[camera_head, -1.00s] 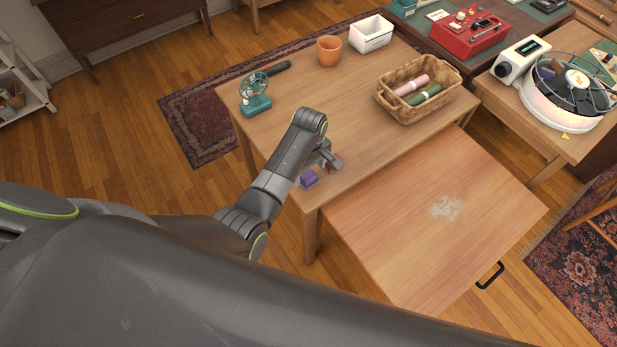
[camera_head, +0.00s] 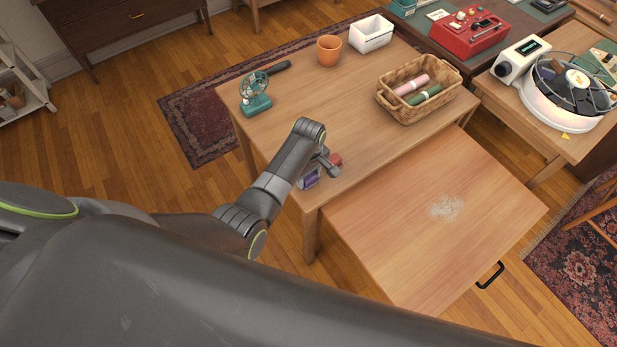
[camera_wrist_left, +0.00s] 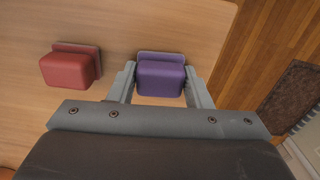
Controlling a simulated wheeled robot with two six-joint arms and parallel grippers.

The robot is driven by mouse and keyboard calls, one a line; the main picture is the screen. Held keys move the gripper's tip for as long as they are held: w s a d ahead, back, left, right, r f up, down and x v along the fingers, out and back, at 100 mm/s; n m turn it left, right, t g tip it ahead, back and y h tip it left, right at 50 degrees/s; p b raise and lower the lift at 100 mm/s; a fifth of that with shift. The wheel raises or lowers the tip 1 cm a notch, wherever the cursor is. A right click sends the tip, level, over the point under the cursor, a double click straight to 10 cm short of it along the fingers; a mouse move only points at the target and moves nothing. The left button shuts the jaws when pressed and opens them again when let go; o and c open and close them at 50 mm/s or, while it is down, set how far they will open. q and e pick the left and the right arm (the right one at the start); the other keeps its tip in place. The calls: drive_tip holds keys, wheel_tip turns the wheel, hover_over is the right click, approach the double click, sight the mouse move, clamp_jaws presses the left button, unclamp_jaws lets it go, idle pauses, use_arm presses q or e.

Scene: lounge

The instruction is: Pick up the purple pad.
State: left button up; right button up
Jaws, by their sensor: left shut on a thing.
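The purple pad (camera_wrist_left: 160,79) is between the fingers of my left gripper (camera_wrist_left: 161,88) in the left wrist view, with a finger against each side. In the head view the purple pad (camera_head: 311,181) shows at the near corner of the wooden table (camera_head: 290,120), partly covered by my left gripper (camera_head: 313,178). The gripper is shut on the pad. I cannot tell whether the pad still touches the table. A red pad (camera_wrist_left: 70,69) lies beside it on the table, and it also shows in the head view (camera_head: 335,159). My right gripper is not in view.
A drawer-like panel with a black handle (camera_head: 490,275) extends at the table's front, with a pale powdery patch (camera_head: 446,207). A wicker basket (camera_head: 385,98), terracotta pot (camera_head: 329,50), white box (camera_head: 371,34) and green fan (camera_head: 255,101) stand farther back. The middle of the table is clear.

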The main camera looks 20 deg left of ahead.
use_arm(q)
wheel_tip(320, 180, up, 10)
drive_tip(key=shift+r, duration=0.1)
idle(0.5)
drive_tip(key=o, duration=0.4)
drive_tip(key=shift+c, duration=1.6)
